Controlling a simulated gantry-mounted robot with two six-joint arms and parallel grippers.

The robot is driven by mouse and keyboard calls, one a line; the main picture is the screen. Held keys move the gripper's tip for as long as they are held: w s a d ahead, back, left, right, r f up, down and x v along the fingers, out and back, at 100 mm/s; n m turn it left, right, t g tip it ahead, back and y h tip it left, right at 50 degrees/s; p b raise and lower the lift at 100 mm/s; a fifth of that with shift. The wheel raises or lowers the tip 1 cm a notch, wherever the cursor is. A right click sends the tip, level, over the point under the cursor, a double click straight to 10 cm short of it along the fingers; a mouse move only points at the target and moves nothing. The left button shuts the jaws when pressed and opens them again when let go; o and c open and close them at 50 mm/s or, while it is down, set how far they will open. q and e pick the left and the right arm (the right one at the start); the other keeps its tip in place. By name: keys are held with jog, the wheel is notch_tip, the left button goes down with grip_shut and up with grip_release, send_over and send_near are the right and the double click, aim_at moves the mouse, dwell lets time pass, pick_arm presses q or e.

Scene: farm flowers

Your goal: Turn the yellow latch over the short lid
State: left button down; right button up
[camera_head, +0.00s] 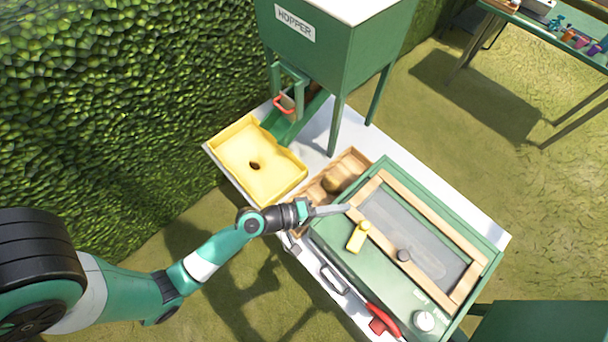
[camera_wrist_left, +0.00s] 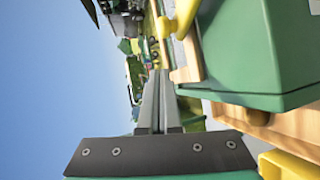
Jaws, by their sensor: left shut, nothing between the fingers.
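The yellow latch (camera_head: 357,237) sits on top of the green box (camera_head: 335,238), by the near wooden rail of a framed clear panel (camera_head: 415,240). I cannot tell for sure which part is the short lid. My left gripper (camera_head: 346,208) is shut and empty, its fingers reaching over the box's left end, apart from the latch and up-left of it. In the left wrist view, the shut fingers (camera_wrist_left: 155,84) point toward the wooden rail (camera_wrist_left: 188,62), with the yellow latch (camera_wrist_left: 181,18) near the top. My right gripper is not in view.
A yellow tray (camera_head: 250,165) and a wooden crate (camera_head: 347,166) stand left of the box on a white table (camera_head: 318,122). The green hopper (camera_head: 345,55) rises behind.

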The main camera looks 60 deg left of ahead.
pick_arm(q)
jog(key=s+a+r+p, duration=0.2)
jog(key=s+a+p, duration=0.3)
jog(key=a, duration=0.1)
jog(key=shift+a, duration=0.4)
jog(key=shift+r, duration=0.1)
